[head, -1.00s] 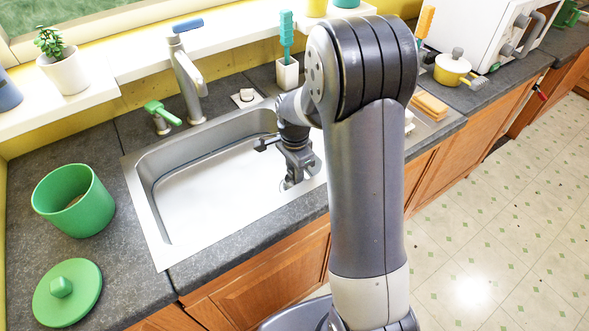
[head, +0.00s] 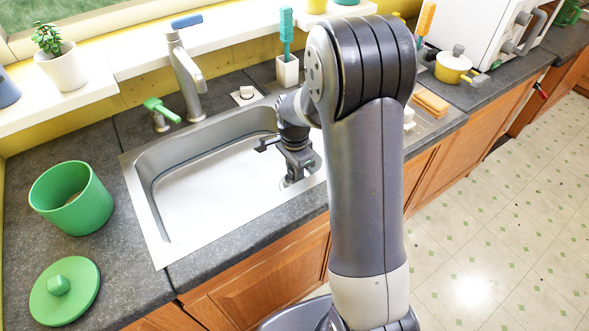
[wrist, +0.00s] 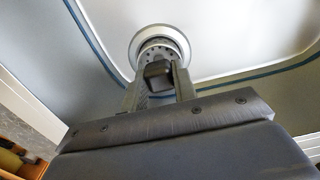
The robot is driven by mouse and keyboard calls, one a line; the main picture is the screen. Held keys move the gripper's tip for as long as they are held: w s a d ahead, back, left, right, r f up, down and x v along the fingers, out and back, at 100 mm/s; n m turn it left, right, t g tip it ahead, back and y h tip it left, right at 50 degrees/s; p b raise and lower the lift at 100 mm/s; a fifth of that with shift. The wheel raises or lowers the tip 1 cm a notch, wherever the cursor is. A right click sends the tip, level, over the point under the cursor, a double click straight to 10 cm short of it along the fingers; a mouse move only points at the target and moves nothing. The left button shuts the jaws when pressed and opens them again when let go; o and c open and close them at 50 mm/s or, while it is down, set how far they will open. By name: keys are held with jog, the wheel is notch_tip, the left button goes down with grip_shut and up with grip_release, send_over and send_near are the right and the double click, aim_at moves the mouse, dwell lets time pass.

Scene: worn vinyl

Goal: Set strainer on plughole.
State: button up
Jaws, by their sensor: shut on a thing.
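My gripper (wrist: 159,88) is shut on the dark knob of the strainer (wrist: 177,37), a round metal piece with a pale rim and small holes. In the wrist view the strainer is just beyond the fingertips, near a rounded corner of the sink floor. In the head view my gripper (head: 296,178) points down inside the right part of the steel sink (head: 160,215). The strainer is too small and covered there to make out. I cannot see the plughole apart from the strainer, and cannot tell the gap beneath it.
A tap (head: 187,70) and a green-handled fitting (head: 160,112) stand behind the sink. A green pot (head: 72,205) and its lid (head: 64,291) are on the left counter. A brush in a white holder (head: 287,70) is behind my arm. The sink's left part is empty.

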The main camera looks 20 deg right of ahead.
jog(key=shift+f, duration=0.1)
jog(key=o, duration=1.1)
jog(key=shift+c, duration=0.2)
jog(key=shift+o, duration=0.3)
jog(key=o, duration=0.9)
jog(key=shift+o, duration=0.5)
jog(key=shift+s+f, duration=0.1)
jog(key=shift+s, duration=0.05)
jog(key=shift+r+p, duration=2.55)
jog(key=shift+r, duration=1.05)
